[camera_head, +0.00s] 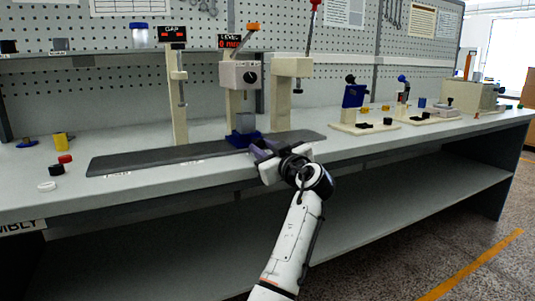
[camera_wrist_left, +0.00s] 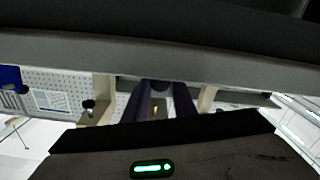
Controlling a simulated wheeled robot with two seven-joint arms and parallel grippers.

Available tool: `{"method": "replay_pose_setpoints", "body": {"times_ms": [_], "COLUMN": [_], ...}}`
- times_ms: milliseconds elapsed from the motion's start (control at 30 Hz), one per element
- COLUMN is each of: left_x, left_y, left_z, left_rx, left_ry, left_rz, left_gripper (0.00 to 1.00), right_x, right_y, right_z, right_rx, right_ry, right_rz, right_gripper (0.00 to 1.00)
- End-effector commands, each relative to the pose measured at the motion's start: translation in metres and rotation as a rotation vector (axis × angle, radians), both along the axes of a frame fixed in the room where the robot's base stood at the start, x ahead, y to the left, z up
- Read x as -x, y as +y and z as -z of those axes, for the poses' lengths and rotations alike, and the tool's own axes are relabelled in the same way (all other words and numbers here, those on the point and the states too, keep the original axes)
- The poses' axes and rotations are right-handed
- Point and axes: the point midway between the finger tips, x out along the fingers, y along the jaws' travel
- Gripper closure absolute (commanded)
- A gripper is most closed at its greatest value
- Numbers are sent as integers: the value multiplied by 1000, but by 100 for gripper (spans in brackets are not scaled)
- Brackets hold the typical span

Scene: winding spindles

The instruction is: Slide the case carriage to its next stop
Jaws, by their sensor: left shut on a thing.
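The case carriage (camera_head: 240,141) is a blue base on a long dark grey track (camera_head: 150,158) along the bench. A grey-blue case (camera_head: 245,124) stands on it, below the middle station. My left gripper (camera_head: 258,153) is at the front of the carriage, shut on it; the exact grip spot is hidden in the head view. In the left wrist view the two dark purple fingers (camera_wrist_left: 156,108) reach forward, with a small brass-coloured spot between them. My right gripper is not in view.
The GAP post (camera_head: 179,100), the LEVEL station (camera_head: 240,75) and a third cream post (camera_head: 291,90) stand behind the track. Red, black and white caps (camera_head: 49,186) lie at the left. Fixtures (camera_head: 365,125) stand at the right. The track is clear on both sides of the carriage.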

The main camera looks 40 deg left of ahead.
Motion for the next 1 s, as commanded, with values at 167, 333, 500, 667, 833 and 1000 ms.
{"method": "replay_pose_setpoints", "body": {"times_ms": [167,333,500,667,833,1000], "left_x": [1,0,0,0,2,12], "left_y": [1,0,0,0,-9,-37], "left_z": [-1,-1,-1,-1,-1,-1], "left_rx": [-1,-1,-1,0,0,1], "left_ry": [1,-1,-1,-1,-1,-1], "left_rz": [-4,-2,-2,-1,1,2], "left_gripper": [100,73,57,57,57,57], "right_x": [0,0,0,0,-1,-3], "right_y": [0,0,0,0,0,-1], "right_z": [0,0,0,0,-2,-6], "right_rx": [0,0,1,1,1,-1], "right_ry": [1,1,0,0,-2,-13], "right_rz": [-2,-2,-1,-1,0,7], "right_gripper": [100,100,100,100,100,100]}}
